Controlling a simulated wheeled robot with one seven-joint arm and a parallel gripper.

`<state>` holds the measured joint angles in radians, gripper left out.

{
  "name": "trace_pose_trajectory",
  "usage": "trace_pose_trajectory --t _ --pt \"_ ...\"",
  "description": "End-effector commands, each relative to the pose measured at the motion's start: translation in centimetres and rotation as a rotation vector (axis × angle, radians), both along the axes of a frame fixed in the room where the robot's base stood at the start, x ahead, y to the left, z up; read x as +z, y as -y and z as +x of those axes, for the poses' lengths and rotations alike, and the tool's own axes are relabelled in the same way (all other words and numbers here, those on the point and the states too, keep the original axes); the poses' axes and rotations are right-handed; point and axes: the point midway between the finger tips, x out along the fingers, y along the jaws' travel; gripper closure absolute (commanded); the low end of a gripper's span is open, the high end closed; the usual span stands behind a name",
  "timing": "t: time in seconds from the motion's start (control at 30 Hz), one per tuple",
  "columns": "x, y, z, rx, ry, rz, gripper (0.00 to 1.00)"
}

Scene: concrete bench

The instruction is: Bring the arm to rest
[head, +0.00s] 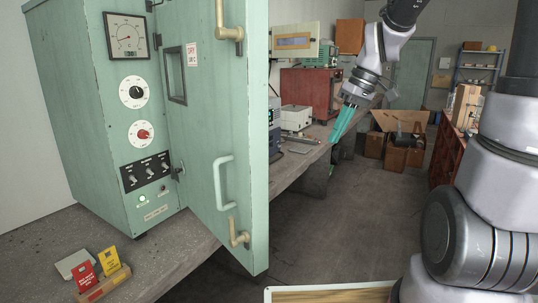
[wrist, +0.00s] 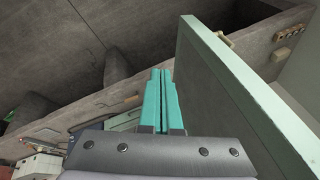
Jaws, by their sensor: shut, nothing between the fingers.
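My gripper (head: 342,125) hangs at the end of my arm in the upper middle of the head view, to the right of the open green cabinet door (head: 222,150). Its teal fingers point down and slightly left, over the far part of the bench and the floor edge. In the wrist view my gripper (wrist: 162,75) shows its two fingers side by side, shut with nothing between them. The door (wrist: 235,75) stands just to the right of the fingers in that view, apart from them.
The green cabinet (head: 85,120) stands on the concrete bench (head: 40,250) with its door swung out. A small holder (head: 105,283) with red and yellow cards sits in front. Cardboard boxes (head: 400,152) lie on the floor behind. The floor (head: 340,235) in the middle is clear.

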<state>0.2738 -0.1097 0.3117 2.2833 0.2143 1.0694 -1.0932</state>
Motion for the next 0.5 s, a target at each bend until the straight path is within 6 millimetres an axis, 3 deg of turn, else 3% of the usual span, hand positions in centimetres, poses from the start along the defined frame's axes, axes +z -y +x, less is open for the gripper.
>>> trace_pose_trajectory --t 0.1,0.3,0.5 --pt "3.0 1.4 -2.5 -0.211 0.061 -0.048 1.00" --pt "7.0 3.9 -6.7 -0.576 0.165 -0.010 1.00" --pt "9.2 5.7 -9.7 -0.825 0.227 0.101 1.00"
